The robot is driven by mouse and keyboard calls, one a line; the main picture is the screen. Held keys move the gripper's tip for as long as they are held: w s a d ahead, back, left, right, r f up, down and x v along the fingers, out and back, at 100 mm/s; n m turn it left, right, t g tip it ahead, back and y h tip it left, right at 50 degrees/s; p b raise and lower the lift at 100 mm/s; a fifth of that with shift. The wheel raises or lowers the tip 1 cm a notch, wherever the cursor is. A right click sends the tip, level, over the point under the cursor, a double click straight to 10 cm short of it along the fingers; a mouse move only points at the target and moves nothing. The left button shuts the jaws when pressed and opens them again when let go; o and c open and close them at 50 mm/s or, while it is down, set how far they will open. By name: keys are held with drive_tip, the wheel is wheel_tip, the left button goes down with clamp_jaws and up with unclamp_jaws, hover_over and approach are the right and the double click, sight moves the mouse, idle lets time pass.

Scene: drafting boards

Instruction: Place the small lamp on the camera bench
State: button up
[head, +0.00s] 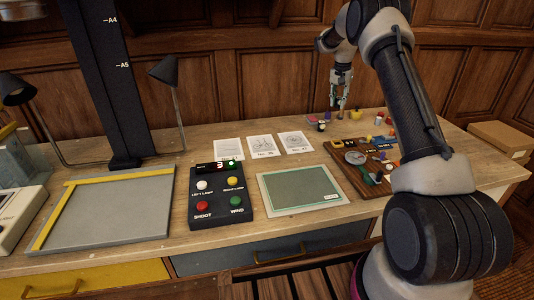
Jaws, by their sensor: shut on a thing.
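My gripper (341,104) points down over the back right of the wooden camera bench (275,172). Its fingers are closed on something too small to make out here. I cannot tell whether it is the small lamp. Small coloured things, one dark with bright spots (321,126) and a yellow one (356,114), are close by the fingertips. Two larger dark lamps, a left one (14,88) and a right one (165,70), stand on bent arms beside the black camera column (105,75).
A button panel (221,212), a green mat (303,189) and a grey board (110,215) with yellow edges lie along the front. Three paper cards (262,146) lie behind. A wooden tray (340,158) of small parts is at right. Bare wood shows between cards and mat.

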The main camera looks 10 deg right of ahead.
sight(335, 129)
drive_tip(key=shift+d+f, duration=0.15)
drive_tip(key=shift+d, duration=0.15)
wheel_tip(335, 129, down, 10)
drive_tip(key=shift+r, duration=0.1)
drive_tip(key=shift+f, duration=0.2)
drive_tip(key=o, duration=1)
